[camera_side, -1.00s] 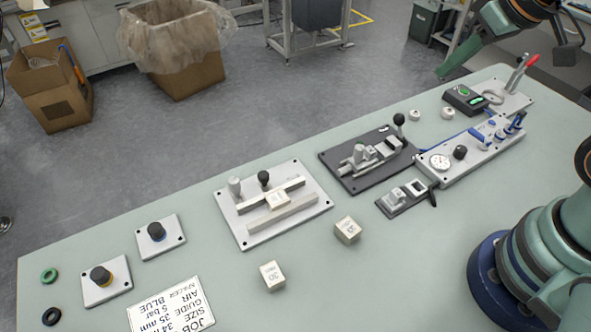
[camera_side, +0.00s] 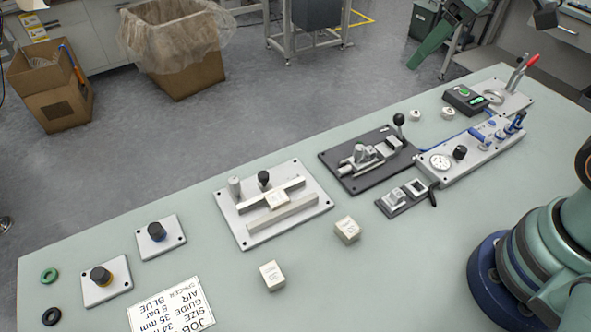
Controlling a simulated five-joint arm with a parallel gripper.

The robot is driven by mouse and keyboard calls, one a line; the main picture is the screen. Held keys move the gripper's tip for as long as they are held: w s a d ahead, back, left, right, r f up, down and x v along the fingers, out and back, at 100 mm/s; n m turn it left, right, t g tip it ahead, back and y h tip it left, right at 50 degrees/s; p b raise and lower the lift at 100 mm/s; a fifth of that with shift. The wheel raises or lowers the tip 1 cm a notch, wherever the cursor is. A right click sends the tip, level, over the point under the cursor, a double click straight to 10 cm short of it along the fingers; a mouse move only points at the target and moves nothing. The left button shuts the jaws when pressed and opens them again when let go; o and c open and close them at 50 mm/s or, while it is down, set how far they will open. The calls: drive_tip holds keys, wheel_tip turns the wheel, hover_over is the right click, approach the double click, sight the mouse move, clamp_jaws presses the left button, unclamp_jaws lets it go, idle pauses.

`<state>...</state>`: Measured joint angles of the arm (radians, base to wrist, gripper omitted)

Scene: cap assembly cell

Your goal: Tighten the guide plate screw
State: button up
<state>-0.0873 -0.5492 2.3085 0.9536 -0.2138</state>
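The guide plate (camera_side: 312,218) is a light metal plate in the middle of the bench. Two parallel bars lie across it, with a pale marked block (camera_side: 277,200) between them. A black-knobbed screw (camera_side: 264,178) stands upright behind the rear bar, and a pale grey post (camera_side: 234,187) stands to its left. I cannot tell how tight the screw is. A green tapered part of my arm's end (camera_side: 431,45) hangs at the top right, well away from the guide plate and above the bench's far edge. Its fingertips are not clear, and nothing held is visible.
Two loose pale blocks (camera_side: 347,229) (camera_side: 272,275) lie in front of the plate. A job card (camera_side: 172,308) and two knobbed plates (camera_side: 160,237) (camera_side: 106,281) are left. A dark lever fixture (camera_side: 340,176) and gauge panel (camera_side: 480,150) stand right. Bare bench surrounds the loose blocks.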

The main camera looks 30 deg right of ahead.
drive_tip(key=w+a+r+n+g, duration=0.1)
drive_tip(key=w+a+n+g, duration=0.1)
drive_tip(key=w+a+n, duration=0.45)
drive_tip(key=n+g, duration=0.3)
drive_tip(key=n, duration=1.4)
hover_over(233, 180)
wheel_tip(233, 180, down, 13)
wheel_tip(233, 180, down, 11)
drive_tip(key=shift+f, duration=0.1)
clamp_jaws()
